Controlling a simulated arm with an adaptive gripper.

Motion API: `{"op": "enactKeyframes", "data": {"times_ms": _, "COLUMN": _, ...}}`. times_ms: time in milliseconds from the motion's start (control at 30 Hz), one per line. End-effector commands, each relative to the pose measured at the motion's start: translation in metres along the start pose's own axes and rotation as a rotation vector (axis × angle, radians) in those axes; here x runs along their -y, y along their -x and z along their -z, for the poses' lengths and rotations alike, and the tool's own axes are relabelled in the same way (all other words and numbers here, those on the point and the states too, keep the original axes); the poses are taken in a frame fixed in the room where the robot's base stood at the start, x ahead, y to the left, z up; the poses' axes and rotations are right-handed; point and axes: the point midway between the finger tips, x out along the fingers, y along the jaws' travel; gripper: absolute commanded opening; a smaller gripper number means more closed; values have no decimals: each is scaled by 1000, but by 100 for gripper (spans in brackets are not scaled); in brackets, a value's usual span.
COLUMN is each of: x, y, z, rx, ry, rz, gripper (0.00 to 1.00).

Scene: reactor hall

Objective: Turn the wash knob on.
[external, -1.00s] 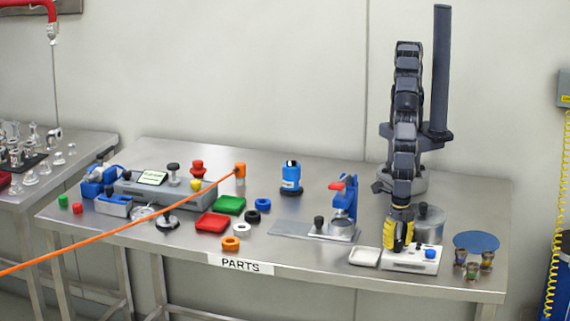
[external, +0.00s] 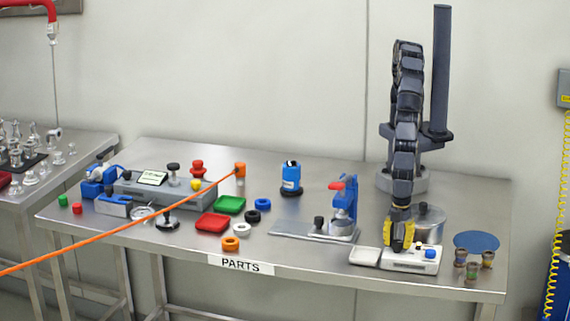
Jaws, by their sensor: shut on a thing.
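A white control box (external: 425,266) stands near the front right edge of the table. A blue knob (external: 430,253) shows on its right part, clear of my gripper. My yellow and black gripper (external: 400,248) points down onto the left part of the box. It is shut on a knob there, which its fingers hide. I cannot read any label or tell the knob's angle.
A white tray (external: 364,256) lies just left of the box. A grey lidded pot (external: 429,223) stands close behind it. Several small jars (external: 472,270) and a blue disc (external: 477,241) are at the right. A blue press (external: 345,208) stands to the left.

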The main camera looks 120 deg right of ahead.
Motion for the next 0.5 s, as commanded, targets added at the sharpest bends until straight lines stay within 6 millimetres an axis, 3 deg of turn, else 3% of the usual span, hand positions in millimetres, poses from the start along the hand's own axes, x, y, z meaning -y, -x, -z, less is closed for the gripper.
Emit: {"op": "enactKeyframes", "data": {"times_ms": 500, "x": -1, "y": -2, "z": -2, "rx": 5, "ry": -104, "rz": -2, "gripper": 0}}
